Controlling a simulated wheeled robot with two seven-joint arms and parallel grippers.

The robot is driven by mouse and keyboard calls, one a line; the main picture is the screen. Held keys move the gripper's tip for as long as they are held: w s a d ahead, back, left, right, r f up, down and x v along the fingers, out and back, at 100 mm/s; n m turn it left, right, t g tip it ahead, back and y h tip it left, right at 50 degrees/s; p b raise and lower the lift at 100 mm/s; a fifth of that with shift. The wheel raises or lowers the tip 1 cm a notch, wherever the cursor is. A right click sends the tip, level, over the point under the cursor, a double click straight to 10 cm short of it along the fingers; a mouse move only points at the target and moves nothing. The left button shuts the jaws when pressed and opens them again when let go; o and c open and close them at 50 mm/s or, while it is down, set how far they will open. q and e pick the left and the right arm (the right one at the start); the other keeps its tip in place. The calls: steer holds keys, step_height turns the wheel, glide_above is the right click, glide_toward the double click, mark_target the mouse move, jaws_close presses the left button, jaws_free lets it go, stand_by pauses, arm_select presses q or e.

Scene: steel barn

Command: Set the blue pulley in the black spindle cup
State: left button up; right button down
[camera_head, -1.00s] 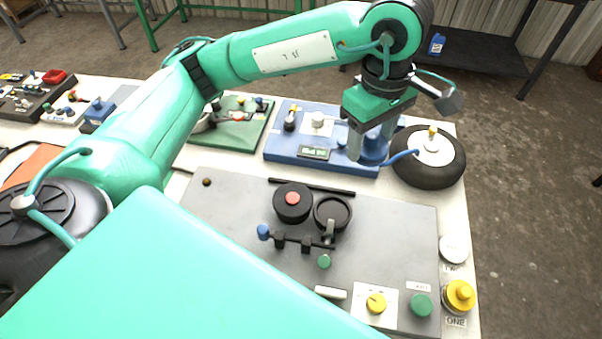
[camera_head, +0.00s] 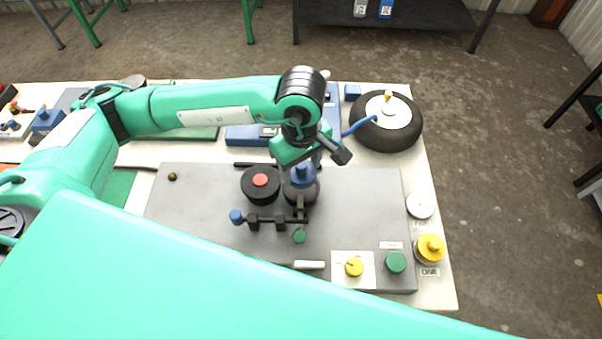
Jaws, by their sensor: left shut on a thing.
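The blue pulley (camera_head: 301,179) is between the fingers of my left gripper (camera_head: 301,169), which is shut on it and points down. The pulley is right over the black spindle cup (camera_head: 307,200) on the grey panel. It covers most of the cup's mouth. From this angle I cannot tell whether it is seated in the cup or just above it. My right gripper is not in view.
A black round part with a red centre (camera_head: 260,183) stands close left of the cup. A lever bar with a blue knob (camera_head: 237,217) lies in front. A wheel (camera_head: 386,124) is behind right. Yellow (camera_head: 354,267) and green (camera_head: 396,262) knobs are nearer.

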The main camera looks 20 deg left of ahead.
mark_target(301, 177)
arm_select(q)
step_height(301, 177, down, 4)
steer(key=shift+f+p, duration=0.1)
steer(key=shift+p, duration=0.3)
steer(key=shift+f, duration=0.2)
steer(key=shift+f, duration=0.2)
steer(key=o, duration=1.1)
steer(key=shift+r, duration=0.15)
